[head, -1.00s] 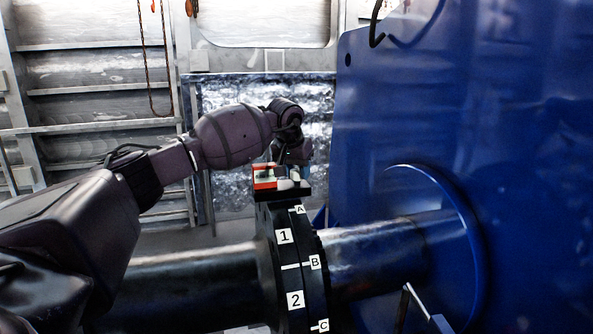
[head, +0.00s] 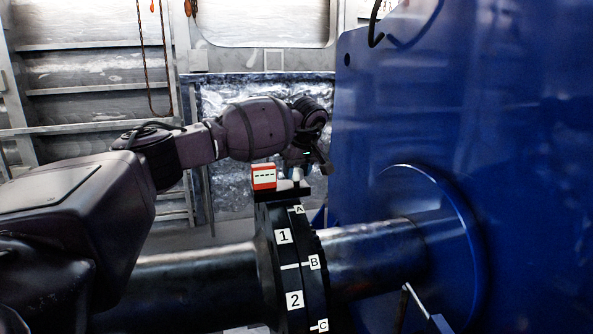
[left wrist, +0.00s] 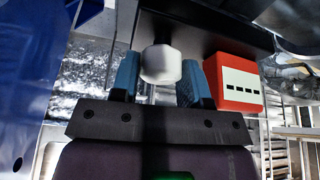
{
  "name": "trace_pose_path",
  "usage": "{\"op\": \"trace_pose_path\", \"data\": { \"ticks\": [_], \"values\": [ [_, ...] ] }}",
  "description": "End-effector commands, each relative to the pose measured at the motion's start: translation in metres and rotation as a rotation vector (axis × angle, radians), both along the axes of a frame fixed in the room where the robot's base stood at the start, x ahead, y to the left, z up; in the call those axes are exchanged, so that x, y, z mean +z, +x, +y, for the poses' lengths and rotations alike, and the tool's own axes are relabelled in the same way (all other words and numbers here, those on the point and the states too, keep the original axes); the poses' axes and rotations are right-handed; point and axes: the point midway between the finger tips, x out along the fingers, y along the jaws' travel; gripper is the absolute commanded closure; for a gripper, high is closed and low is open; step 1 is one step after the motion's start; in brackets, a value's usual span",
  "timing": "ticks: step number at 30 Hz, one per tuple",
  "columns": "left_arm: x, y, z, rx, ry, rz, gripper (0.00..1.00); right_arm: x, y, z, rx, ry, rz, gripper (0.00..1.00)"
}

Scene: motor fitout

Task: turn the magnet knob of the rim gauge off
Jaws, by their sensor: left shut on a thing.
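The rim gauge is a red box (head: 264,177) with a white dashed display face, on a black base (head: 282,194) on top of the dark flange (head: 285,260). In the left wrist view the red box (left wrist: 235,80) is right of the white magnet knob (left wrist: 161,66). My left gripper (left wrist: 159,60) has its two blue fingers on either side of the knob and is shut on it. In the head view the left gripper (head: 302,172) is above the base, and its fingers are partly hidden. The right gripper is not in view.
The flange, marked 1, 2 and A, B, C, sits on a thick horizontal shaft (head: 190,276). A large blue housing (head: 480,130) stands close on the right. Metal wall panels (head: 90,65) are behind. A thin upright (head: 403,305) shows at the lower right.

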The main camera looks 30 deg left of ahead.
Motion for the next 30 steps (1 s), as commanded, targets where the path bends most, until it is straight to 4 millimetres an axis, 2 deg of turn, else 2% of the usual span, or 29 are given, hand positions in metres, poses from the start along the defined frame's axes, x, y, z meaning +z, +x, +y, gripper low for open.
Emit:
{"op": "trace_pose_path", "data": {
  "ticks": [15, 30],
  "values": [
    [0.0009, 0.0019, -0.0007, 0.449, 0.0, -0.001, 0.82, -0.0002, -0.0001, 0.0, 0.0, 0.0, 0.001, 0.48],
    [0.0005, 0.0022, -0.0009, 0.631, -0.001, 0.0, 0.82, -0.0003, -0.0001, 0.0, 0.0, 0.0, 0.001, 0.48]
  ]
}}
